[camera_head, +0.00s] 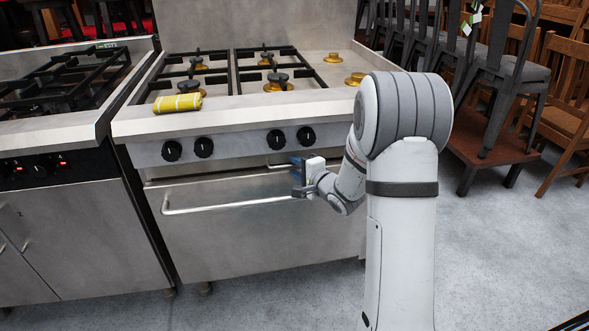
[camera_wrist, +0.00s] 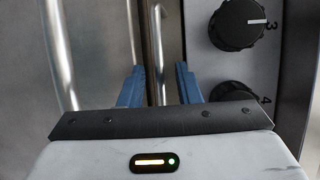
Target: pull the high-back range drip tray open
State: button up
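The high-back range (camera_head: 225,118) stands ahead in the head view. Its drip tray (camera_head: 222,169) is a narrow metal front between the knob panel and the oven door, and looks shut. The tray's thin bar handle (camera_head: 284,165) shows in the head view; it also shows in the wrist view (camera_wrist: 157,45). My gripper (camera_head: 299,174) is at the handle's right part. In the wrist view, its two blue fingers (camera_wrist: 160,84) are apart, one on each side of the bar. Gaps seem to show between bar and fingers. The fingertips' depth past the bar is unclear.
The oven door's longer handle (camera_head: 230,205) lies just below, and also shows left in the wrist view (camera_wrist: 59,55). Knobs (camera_wrist: 238,24) sit close on the other side. Stacked chairs (camera_head: 503,75) stand right; the front floor is clear.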

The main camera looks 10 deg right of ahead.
jog(key=shift+x, duration=1.05)
jog(key=shift+c, duration=0.2)
grip_shut()
